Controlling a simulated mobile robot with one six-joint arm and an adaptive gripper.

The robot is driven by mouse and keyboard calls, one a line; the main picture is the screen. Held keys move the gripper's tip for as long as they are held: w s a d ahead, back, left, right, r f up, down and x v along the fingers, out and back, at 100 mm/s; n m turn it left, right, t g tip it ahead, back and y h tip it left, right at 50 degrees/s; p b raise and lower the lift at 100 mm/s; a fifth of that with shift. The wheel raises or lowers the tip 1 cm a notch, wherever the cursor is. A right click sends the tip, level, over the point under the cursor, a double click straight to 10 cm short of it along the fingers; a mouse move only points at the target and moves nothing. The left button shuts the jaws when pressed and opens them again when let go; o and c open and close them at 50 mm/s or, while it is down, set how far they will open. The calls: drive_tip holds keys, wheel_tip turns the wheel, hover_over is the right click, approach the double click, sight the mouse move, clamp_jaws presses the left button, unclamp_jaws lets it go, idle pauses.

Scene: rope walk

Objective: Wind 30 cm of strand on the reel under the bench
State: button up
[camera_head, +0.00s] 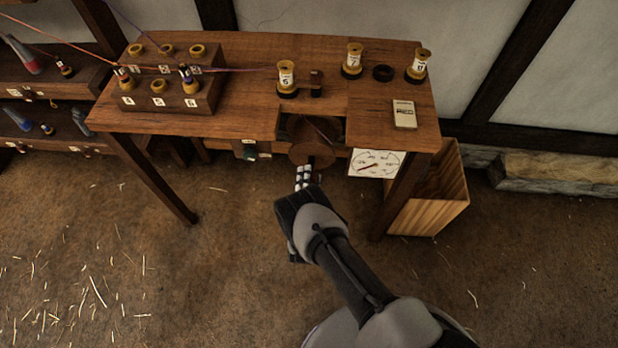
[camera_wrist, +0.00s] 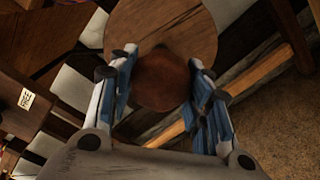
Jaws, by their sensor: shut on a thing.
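The round wooden reel (camera_head: 312,153) sits in the cut-out under the front edge of the bench (camera_head: 230,100). My gripper (camera_head: 308,172) reaches up to it from the front. In the wrist view the reel's pale wooden disc (camera_wrist: 165,25) lies beyond my fingers, and a reddish-brown round knob (camera_wrist: 162,82) is between them. My gripper (camera_wrist: 162,64) is shut on this knob. A thin strand (camera_head: 321,130) seems to run down through the cut-out towards the reel; how much is wound on it is hidden. A white dial (camera_head: 375,163) with a red pointer hangs right of the reel.
A numbered block (camera_head: 170,90) with several bobbins stands on the bench's left, crossed by an orange strand (camera_head: 240,70). A wooden bin (camera_head: 435,195) stands below. Floor in front is open.

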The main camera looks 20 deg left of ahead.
drive_tip(key=m, duration=0.5)
drive_tip(key=shift+m, duration=0.3)
drive_tip(key=m, duration=0.4)
drive_tip(key=shift+r, duration=0.1)
drive_tip(key=m, duration=1)
drive_tip(key=shift+d+m, duration=0.1)
drive_tip(key=shift+m, duration=0.2)
drive_tip(key=m, duration=0.4)
drive_tip(key=shift+r, duration=0.1)
drive_tip(key=m, duration=0.6)
drive_tip(key=shift+d, duration=0.1)
drive_tip(key=m, duration=0.5)
drive_tip(key=shift+m+p, duration=0.3)
drive_tip(key=shift+m, duration=2.1)
